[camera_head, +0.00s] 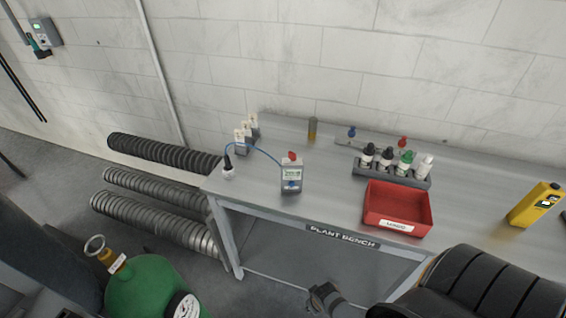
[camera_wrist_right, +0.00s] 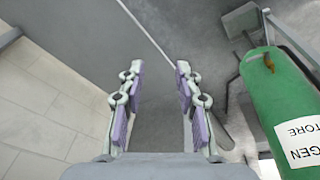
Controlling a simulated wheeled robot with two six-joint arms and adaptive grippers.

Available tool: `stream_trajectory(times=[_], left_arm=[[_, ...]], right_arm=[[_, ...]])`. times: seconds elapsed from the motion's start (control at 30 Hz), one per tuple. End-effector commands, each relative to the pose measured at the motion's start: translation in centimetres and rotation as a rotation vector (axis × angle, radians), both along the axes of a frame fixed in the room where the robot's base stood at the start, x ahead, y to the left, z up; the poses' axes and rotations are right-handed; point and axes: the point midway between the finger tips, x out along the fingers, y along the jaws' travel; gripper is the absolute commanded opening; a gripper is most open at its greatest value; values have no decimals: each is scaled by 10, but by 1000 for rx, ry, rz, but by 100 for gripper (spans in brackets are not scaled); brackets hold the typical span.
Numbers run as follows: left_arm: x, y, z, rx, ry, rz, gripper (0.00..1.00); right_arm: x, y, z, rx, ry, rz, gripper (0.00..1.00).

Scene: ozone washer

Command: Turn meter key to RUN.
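A grey handheld meter (camera_head: 291,177) stands upright on the plant bench (camera_head: 262,190), near its front edge. It has a lit display, a small blue part low on its face and a red part (camera_head: 292,156) at its top. The key's position is too small to tell. A blue cable runs from the meter's area to a white probe cup (camera_head: 229,172) on the left. My right gripper (camera_wrist_right: 157,72) is open and empty in the right wrist view, over the floor and away from the meter. My left gripper is not in view.
A red tray (camera_head: 398,205) and a rack of bottles (camera_head: 392,172) stand right of the meter. A yellow device (camera_head: 536,205) is at the far right. A green cylinder (camera_head: 150,288) and ribbed hoses (camera_head: 150,205) are left. The bench around the meter's front is clear.

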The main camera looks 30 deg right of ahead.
Motion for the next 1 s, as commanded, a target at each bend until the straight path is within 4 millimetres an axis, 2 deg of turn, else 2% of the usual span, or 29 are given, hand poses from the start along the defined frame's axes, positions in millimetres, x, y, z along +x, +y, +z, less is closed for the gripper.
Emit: stream_trajectory(times=[0.03, 0.27, 0.37, 0.4, 0.5, 0.6, 0.77, 0.87, 1.0], left_arm=[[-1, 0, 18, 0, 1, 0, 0], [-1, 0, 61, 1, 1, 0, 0], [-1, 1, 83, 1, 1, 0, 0], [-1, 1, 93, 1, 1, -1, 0], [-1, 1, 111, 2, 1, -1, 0], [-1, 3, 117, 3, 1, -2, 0], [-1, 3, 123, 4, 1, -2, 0], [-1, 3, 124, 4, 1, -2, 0], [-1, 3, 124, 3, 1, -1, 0]], right_arm=[[10, 1, 35, -1, -15, 3, 34], [46, 2, 166, -10, -80, 16, 34], [61, -1, 233, -18, -137, 29, 34], [68, -3, 261, -21, -170, 38, 34], [89, -11, 319, -25, -282, 76, 34], [111, -19, 344, -11, -393, 112, 34], [149, -41, 368, 40, -572, 164, 34], [174, -63, 384, 89, -688, 190, 34], [206, -100, 415, 162, -840, 218, 34]])
